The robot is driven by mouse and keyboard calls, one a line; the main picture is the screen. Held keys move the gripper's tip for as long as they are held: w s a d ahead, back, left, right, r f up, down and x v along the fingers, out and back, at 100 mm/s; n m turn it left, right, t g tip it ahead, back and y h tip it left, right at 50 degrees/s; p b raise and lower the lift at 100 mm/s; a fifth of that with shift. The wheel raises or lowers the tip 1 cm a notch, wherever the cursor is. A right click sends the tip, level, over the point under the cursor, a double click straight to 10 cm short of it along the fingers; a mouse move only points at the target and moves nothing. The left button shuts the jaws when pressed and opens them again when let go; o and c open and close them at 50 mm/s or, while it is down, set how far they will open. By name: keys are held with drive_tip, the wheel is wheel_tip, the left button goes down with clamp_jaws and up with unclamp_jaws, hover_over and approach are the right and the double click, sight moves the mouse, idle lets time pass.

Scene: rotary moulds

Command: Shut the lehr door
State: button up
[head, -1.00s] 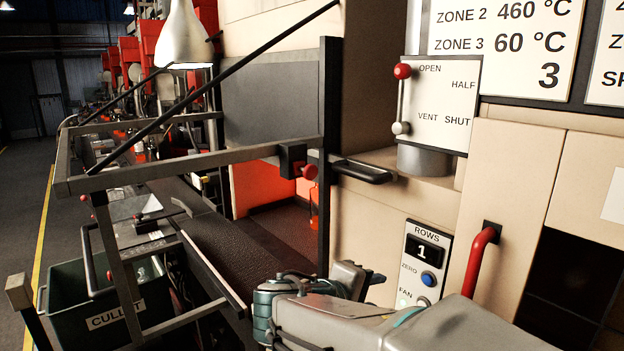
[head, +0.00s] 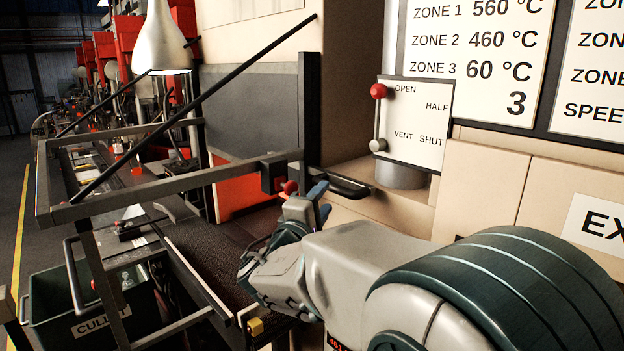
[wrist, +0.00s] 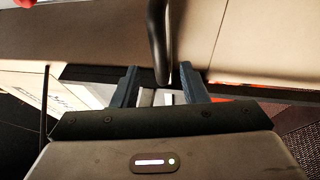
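A grey panel (head: 250,108), which looks like the lehr door, stands above the glowing red opening (head: 245,195) in the head view. A black bar handle (head: 345,187) sticks out beside the dark upright post. On the lever plate (head: 418,120), the red knob (head: 378,91) is at OPEN. My gripper (head: 311,198) is at the left end of the handle, its tips partly overlapping that spot in view. In the wrist view, the fingers of my gripper (wrist: 159,75) are apart, with the handle (wrist: 154,28) reaching between them. Gaps show on both sides; contact is not visible.
A grey rail frame (head: 165,188) with a red knob (head: 290,187) stands close left of my gripper. A dark belt (head: 215,245) runs below. A green cullet bin (head: 60,315) stands at lower left, and a lamp (head: 158,40) hangs above.

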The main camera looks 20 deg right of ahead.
sight(332, 188)
drive_tip(key=p+x, duration=0.1)
drive_tip(key=x, duration=0.5)
drive_tip(key=shift+p, duration=0.35)
drive_tip(key=shift+f, duration=0.1)
clamp_jaws()
